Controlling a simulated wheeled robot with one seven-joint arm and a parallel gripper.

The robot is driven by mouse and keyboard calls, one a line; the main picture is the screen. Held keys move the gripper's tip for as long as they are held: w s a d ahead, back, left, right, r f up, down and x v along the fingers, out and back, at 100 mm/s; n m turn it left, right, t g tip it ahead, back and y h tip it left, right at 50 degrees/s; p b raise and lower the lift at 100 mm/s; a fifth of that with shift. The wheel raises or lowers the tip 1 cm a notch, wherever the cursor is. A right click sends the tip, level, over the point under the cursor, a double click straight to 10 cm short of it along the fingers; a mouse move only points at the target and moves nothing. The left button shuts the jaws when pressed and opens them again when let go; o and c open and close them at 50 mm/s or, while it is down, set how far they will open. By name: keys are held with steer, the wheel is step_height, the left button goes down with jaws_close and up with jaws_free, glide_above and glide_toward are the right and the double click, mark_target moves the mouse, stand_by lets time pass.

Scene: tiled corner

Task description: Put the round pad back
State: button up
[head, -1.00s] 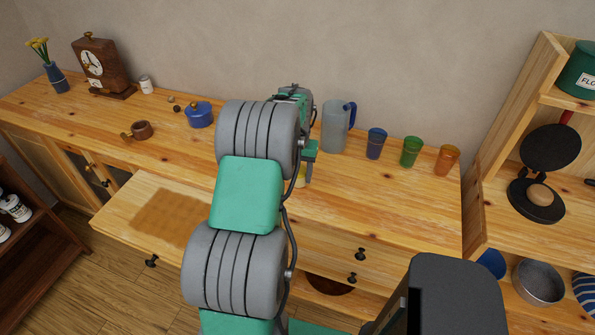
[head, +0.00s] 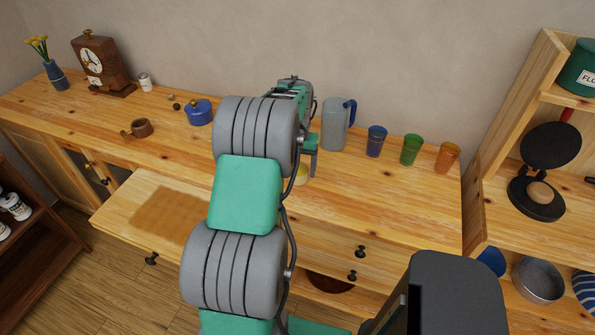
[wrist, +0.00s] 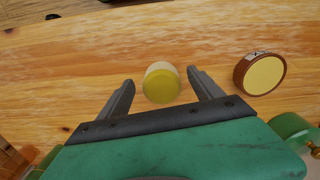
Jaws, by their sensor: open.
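In the wrist view my gripper (wrist: 160,78) is open, with one finger on each side of a small yellow-topped cylinder (wrist: 162,86) with a pale side. No finger visibly touches it. To the right, outside the fingers, is a round brown-rimmed piece with a flat yellow face (wrist: 263,75) and a small pale label on its rim. I cannot tell for sure which of the two is the round pad. In the head view my arm covers most of this spot; a bit of yellow (head: 302,175) shows beside it on the counter (head: 390,205).
A grey jug (head: 334,125) and blue (head: 375,142), green (head: 411,150) and orange (head: 446,158) cups stand along the back. A drawer (head: 115,210) is open below.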

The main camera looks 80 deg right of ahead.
mark_target(297, 171)
step_height(297, 171, up, 10)
steer(key=b, duration=0.1)
steer(key=w+a+r+n, duration=0.2)
steer(key=w+a, duration=0.3)
steer(key=w, duration=0.2)
steer(key=w+a+r+n, duration=0.2)
steer(key=w+a, duration=0.2)
steer(key=w, duration=0.4)
steer(key=w+a+r+n+t+h, duration=0.1)
steer(key=w+a+n, duration=0.3)
steer(key=a, duration=0.5)
steer(key=w+a+n, duration=0.1)
steer(key=w+a, duration=0.6)
steer(key=a, duration=0.1)
steer(key=s+a+f+n+t, duration=0.1)
steer(key=a+n, duration=0.2)
steer(key=a, duration=0.6)
steer(key=s+a+f+n, duration=0.1)
steer(key=a+n, duration=0.2)
steer(key=a, duration=0.6)
steer(key=s+a+f+n+t+y, duration=0.1)
steer(key=a+n, duration=0.2)
steer(key=a, duration=0.6)
steer(key=shift+f+t, duration=0.3)
steer(key=shift+f, duration=0.05)
steer(key=shift+s, duration=0.1)
steer(key=shift+c, duration=0.2)
